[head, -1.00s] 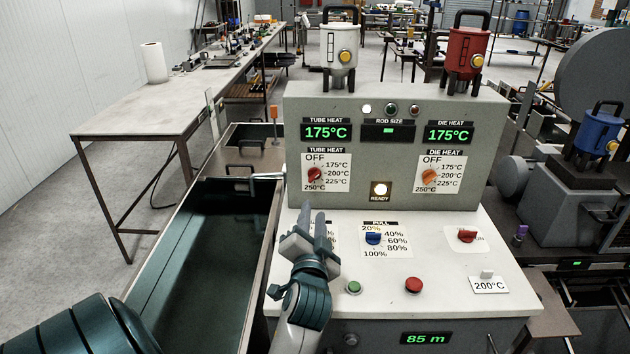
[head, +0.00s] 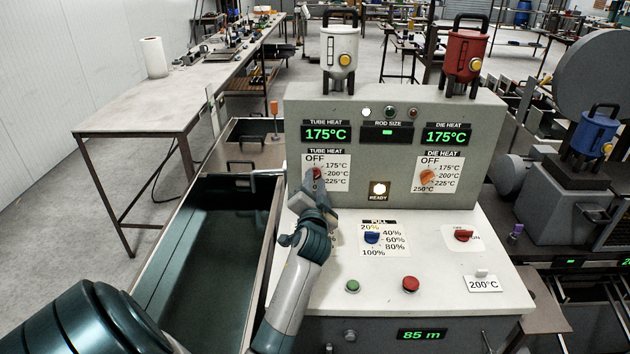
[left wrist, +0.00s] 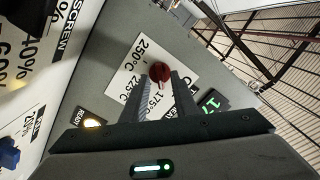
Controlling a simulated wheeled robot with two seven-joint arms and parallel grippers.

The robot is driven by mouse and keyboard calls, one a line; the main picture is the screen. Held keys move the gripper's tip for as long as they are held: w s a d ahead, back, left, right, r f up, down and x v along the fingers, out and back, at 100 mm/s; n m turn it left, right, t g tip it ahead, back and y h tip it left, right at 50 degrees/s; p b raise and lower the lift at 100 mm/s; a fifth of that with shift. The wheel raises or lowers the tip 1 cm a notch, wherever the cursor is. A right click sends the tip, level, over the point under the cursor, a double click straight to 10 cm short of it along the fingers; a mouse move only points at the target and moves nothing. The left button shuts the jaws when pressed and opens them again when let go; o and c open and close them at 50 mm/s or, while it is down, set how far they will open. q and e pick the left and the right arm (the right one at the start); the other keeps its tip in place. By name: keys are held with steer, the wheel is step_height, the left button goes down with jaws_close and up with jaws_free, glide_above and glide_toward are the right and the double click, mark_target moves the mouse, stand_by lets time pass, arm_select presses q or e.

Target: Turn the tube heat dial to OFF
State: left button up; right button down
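The tube heat dial (head: 317,173) is a small red knob on a white label at the upright panel's left. OFF stands above it, with 175, 200 and 225°C at its right; my gripper hides the lower-left of the label. The tube heat display (head: 326,132) reads 175°C. My left gripper (head: 313,182) is at the dial, reaching up from below. In the left wrist view the red dial (left wrist: 160,72) shows between the tips of my two spread fingers (left wrist: 161,80). I cannot tell whether they touch it. My right gripper is out of view.
The orange die heat dial (head: 427,176) is to the right, with the lit READY lamp (head: 379,189) between. The blue pull dial (head: 372,237), a green button (head: 352,286) and a red button (head: 410,284) are on the sloped desk. An open dark trough (head: 215,240) lies left.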

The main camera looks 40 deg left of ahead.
arm_select(q)
steer(key=shift+c, duration=0.7)
jaws_close()
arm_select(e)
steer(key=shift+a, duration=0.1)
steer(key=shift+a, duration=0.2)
arm_select(q)
steer(key=shift+f+n, duration=0.1)
steer(key=shift+n, duration=0.2)
steer(key=shift+n+b, duration=0.35)
steer(key=shift+n, duration=0.75)
steer(key=n, duration=0.2)
steer(key=shift+a+n, duration=0.1)
steer(key=shift+n, duration=2)
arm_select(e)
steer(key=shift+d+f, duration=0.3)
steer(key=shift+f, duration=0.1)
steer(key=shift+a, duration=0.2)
